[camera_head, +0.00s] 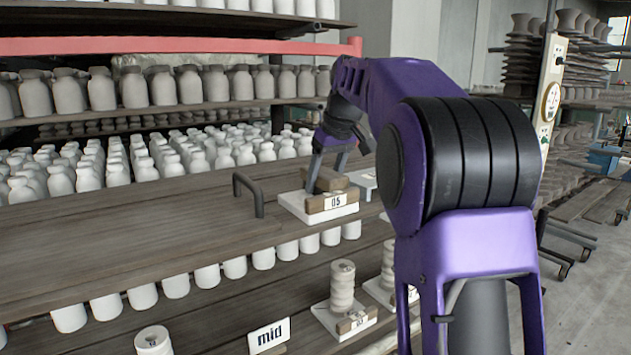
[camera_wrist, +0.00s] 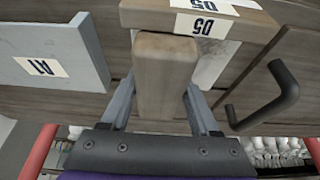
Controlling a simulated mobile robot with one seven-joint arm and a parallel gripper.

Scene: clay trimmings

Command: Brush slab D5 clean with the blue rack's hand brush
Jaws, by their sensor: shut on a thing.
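Slab D5 (camera_head: 297,208) is a pale slab on the wooden shelf, with a wooden block at its front edge bearing its label. In the wrist view slab D5 (camera_wrist: 213,66) shows partly behind the brush, its label block (camera_wrist: 250,28) at the top. My gripper (camera_head: 328,172) is over the slab, shut on a brown wooden hand brush (camera_head: 329,180). In the wrist view my gripper (camera_wrist: 160,92) has one finger on each side of the brush handle (camera_wrist: 165,70). The bristles are hidden, so I cannot tell whether they touch the slab.
A dark bar handle (camera_head: 248,192) stands on the shelf left of the slab. A grey plate labelled A1 (camera_wrist: 65,58) lies on the other side. White bottles (camera_head: 190,155) stand behind. The shelf at left is bare.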

